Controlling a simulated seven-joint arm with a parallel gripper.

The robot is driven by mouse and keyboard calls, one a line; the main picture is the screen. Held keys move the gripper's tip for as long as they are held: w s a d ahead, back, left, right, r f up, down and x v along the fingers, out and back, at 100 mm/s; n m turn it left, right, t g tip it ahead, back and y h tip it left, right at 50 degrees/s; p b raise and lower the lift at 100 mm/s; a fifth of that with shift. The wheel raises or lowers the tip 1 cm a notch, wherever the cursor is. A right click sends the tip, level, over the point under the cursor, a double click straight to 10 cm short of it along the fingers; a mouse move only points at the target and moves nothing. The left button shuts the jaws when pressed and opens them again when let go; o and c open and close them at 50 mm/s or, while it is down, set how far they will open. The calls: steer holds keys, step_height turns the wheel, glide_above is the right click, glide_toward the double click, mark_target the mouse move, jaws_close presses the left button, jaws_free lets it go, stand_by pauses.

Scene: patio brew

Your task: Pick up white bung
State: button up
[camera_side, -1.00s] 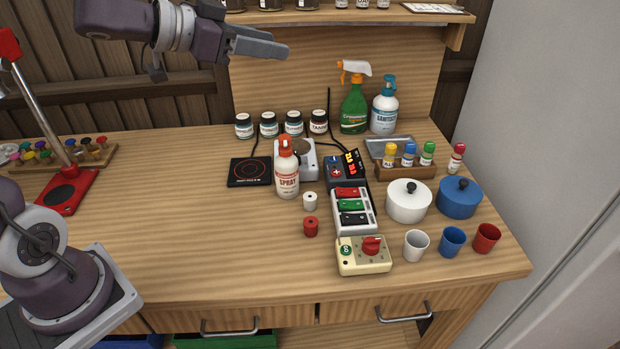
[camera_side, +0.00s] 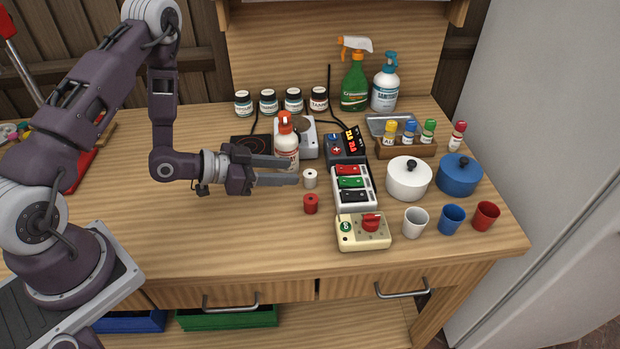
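The white bung (camera_side: 310,178) stands upright on the wooden bench, just behind a red bung (camera_side: 311,204). My gripper (camera_side: 295,171) is low over the bench, pointing right, with its two fingers apart and nothing seen between them. The fingertips are close to the left of the white bung. I cannot tell whether they touch it, or their exact height.
A switch block (camera_side: 352,187) is right of the bungs. A cream box with a red knob (camera_side: 363,231) is in front. The bench (camera_side: 220,240) is clear at front left.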

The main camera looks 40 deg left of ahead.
mark_target(310, 173)
steer(key=x, duration=0.7)
steer(key=shift+d, duration=0.2)
jaws_close()
